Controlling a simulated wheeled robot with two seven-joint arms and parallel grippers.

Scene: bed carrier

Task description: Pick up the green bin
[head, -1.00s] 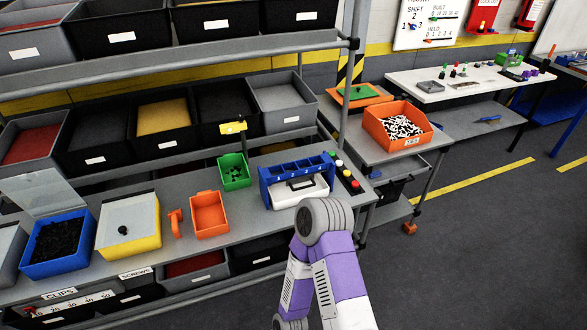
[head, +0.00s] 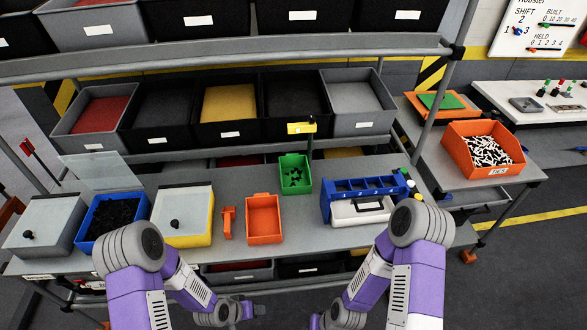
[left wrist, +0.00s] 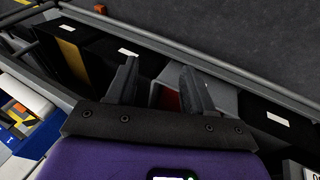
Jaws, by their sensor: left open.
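The small green bin (head: 295,175), with dark pieces in it, stands upright on the grey workbench shelf (head: 340,245), behind and right of an orange bin (head: 263,219). My left gripper (left wrist: 159,70) is open and empty in the left wrist view, over black and grey bins on a lower shelf. In the head view my left arm's end (head: 250,310) is low at the bench's front, well short of the green bin. My right arm's end (head: 317,321) is at the bottom edge; its fingers cannot be made out. The green bin does not show in the left wrist view.
A blue rack (head: 366,188) with a white case is right of the green bin. A yellow bin (head: 182,215) and a blue bin (head: 112,212) are left. An upper shelf edge (head: 230,53) with bins overhangs behind. A post (head: 445,85) stands right.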

